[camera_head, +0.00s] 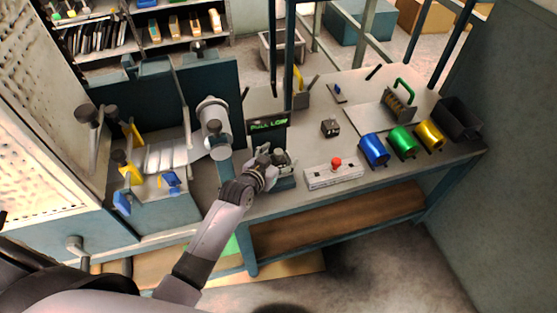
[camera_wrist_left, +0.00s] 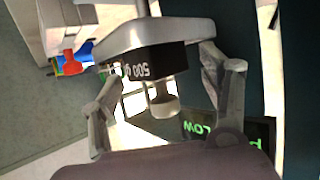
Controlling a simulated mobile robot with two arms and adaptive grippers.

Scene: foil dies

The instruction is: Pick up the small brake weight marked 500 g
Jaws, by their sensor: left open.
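In the left wrist view a small black block marked 500 g (camera_wrist_left: 150,68), its lettering upside down, sits against a pale grey plate (camera_wrist_left: 150,34). A light knob (camera_wrist_left: 163,103) stands out from the block toward my wrist. My left gripper (camera_head: 274,158) is open, with one finger on each side of the weight. I cannot tell whether either finger touches it. In the head view my gripper largely hides the weight. My right gripper is not in view.
A dark display with green letters (camera_head: 268,125) stands just behind my left gripper. A white box with a red button (camera_head: 333,174) lies to its right. Blue (camera_head: 373,150), green (camera_head: 402,142) and yellow (camera_head: 430,136) rolls stand farther right. A grey cylinder (camera_head: 213,128) stands left.

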